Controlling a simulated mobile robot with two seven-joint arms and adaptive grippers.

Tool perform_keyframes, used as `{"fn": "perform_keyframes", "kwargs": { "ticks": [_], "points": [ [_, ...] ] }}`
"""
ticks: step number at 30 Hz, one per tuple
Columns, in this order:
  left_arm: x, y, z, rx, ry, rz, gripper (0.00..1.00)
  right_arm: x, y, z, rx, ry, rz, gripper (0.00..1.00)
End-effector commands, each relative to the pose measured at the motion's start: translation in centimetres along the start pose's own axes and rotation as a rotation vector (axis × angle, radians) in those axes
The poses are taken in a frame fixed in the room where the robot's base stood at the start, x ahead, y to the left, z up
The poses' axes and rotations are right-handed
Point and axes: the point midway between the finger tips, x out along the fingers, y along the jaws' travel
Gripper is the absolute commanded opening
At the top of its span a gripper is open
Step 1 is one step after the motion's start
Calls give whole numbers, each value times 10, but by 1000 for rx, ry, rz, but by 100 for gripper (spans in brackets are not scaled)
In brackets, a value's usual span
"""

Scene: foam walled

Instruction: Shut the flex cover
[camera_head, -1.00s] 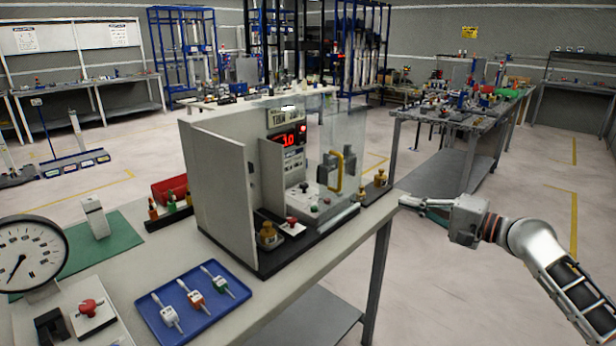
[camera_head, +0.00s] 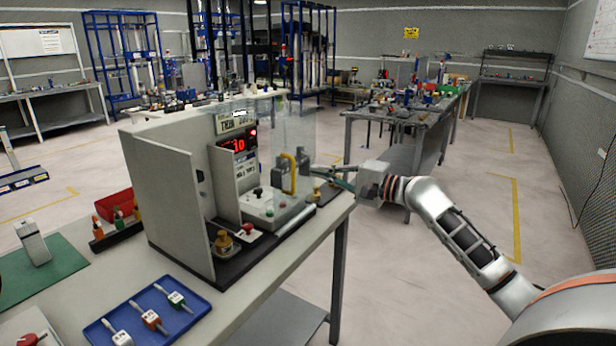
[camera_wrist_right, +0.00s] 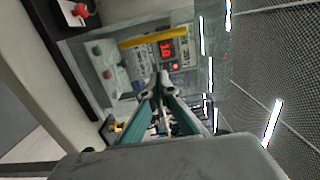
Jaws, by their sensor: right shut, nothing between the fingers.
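The flex cover is a clear panel (camera_head: 292,128) standing upright at the right side of a grey test machine (camera_head: 170,180). A yellow handle (camera_head: 289,173) with dark mounts is on it. The handle also shows in the right wrist view (camera_wrist_right: 155,41). The machine's front, with its red display (camera_head: 238,144) and base controls, lies exposed to the head camera. My right gripper (camera_head: 316,169) is shut and empty, just right of the handle, its teal fingers pointing toward the panel. I cannot tell whether the fingertips touch it. My left gripper is out of view.
The machine stands on a bench (camera_head: 285,268) near its right edge. Brass weights (camera_head: 223,242) sit on its dark base. A blue tray (camera_head: 150,318) with several tagged items lies in front. A red bin (camera_head: 115,204) stands to the left. The floor right of the bench is clear.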

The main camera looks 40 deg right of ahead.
Motion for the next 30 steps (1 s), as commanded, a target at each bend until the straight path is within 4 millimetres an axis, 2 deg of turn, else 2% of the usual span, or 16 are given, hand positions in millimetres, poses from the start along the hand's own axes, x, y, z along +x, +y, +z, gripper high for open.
{"fn": "perform_keyframes", "kwargs": {
  "ticks": [1,4,9,23,30],
  "points": [
    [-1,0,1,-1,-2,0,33,8,-3,1,0,-1,-4,0],
    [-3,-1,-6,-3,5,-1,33,9,-3,19,-2,-4,-2,0],
    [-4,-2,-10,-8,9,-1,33,13,-1,35,-1,-2,-1,0],
    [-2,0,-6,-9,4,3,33,14,1,40,-1,-1,1,0],
    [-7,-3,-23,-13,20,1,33,14,-4,50,-1,-2,-1,0]
  ]
}}
